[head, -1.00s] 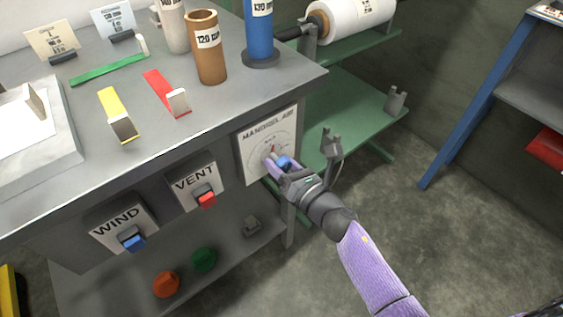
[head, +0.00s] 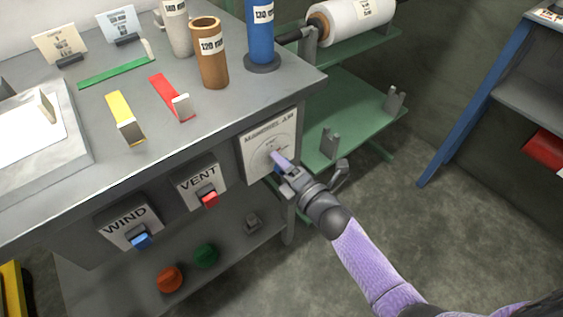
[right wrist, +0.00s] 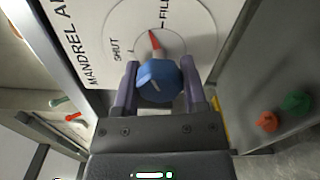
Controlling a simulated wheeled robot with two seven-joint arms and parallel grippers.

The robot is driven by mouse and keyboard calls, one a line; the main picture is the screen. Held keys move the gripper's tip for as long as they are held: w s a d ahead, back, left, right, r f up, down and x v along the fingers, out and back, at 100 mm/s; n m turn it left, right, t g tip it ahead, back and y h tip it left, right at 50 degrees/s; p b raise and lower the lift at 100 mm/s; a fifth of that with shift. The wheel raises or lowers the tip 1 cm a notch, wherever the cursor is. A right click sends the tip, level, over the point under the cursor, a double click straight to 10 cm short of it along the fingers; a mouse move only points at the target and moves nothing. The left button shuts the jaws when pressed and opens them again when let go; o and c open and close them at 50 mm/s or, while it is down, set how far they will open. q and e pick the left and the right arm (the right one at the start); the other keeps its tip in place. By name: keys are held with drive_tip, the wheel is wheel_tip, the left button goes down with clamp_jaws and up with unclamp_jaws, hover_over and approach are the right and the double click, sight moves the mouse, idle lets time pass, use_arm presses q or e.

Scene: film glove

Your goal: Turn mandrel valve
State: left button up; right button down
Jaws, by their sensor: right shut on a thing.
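The mandrel air valve is a blue knob (right wrist: 158,82) with a red pointer (right wrist: 153,39) on a white dial plate (head: 254,157). In the right wrist view, the pointer lies between the SHUT and FILL marks, nearer FILL. My right gripper (head: 279,162) is at the plate on the bench's front face. Its two purple fingers (right wrist: 159,66) are shut on the blue knob, one on each side. In the head view the gripper hides most of the knob. My left gripper is not in view.
The VENT switch (head: 208,198) and WIND switch (head: 141,240) sit left of the dial on the bench front. An orange knob (head: 169,279) and a green knob (head: 206,255) lie on the lower shelf. A green rack (head: 350,120) stands right of the bench.

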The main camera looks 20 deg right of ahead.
drive_tip(key=shift+m+p, duration=0.3)
drive_tip(key=shift+m, duration=2.1)
drive_tip(key=shift+c, duration=0.7)
unclamp_jaws()
drive_tip(key=shift+p, duration=0.3)
